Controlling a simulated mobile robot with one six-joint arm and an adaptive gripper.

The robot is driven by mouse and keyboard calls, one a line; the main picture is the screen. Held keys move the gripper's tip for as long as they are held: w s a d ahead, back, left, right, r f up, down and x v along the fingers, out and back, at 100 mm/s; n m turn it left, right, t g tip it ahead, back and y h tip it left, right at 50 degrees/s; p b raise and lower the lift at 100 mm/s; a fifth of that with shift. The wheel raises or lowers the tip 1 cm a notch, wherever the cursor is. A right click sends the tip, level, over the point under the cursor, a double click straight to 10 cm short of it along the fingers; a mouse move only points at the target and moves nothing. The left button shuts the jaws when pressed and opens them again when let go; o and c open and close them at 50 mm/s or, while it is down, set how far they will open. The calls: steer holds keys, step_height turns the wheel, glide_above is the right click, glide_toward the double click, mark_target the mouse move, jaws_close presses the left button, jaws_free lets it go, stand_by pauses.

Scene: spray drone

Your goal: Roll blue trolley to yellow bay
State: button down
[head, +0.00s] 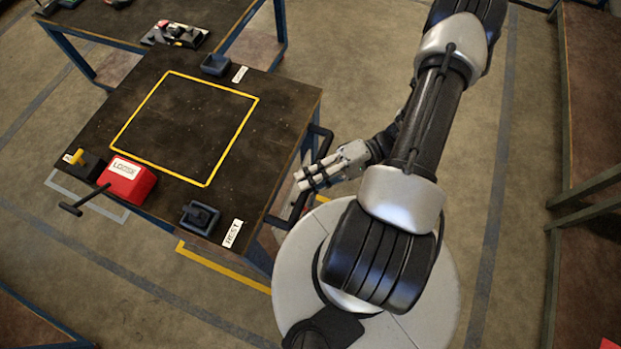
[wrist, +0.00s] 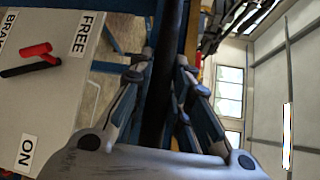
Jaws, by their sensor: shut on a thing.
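The trolley (head: 95,127) has a blue frame and a dark, worn top with a yellow square outline on it. Its black push handle (head: 327,146) sticks out on the right side. My gripper (head: 306,180) is shut on this handle; in the wrist view the dark bar (wrist: 160,85) runs between the fingers. Yellow floor lines (head: 222,268) show beside and partly under the trolley's near side; the rest of that marking is hidden. A pale panel (wrist: 60,110) in the wrist view reads FREE, BRAKE (partly cut off) and ON, with a red-gripped lever (wrist: 36,50).
On the top are a red block (head: 127,180) with a black lever, dark holders (head: 200,217) and a RESET label (head: 233,233). Another blue-framed table (head: 235,20) stands behind. Grey lines mark the floor. Brown shelving (head: 590,110) is at the right, with open floor (head: 500,250) before it.

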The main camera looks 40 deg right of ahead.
steer(key=shift+s+d, duration=0.25)
steer(key=shift+s, duration=0.05)
steer(key=c, duration=1.5)
jaws_free()
steer(key=v, duration=1.2)
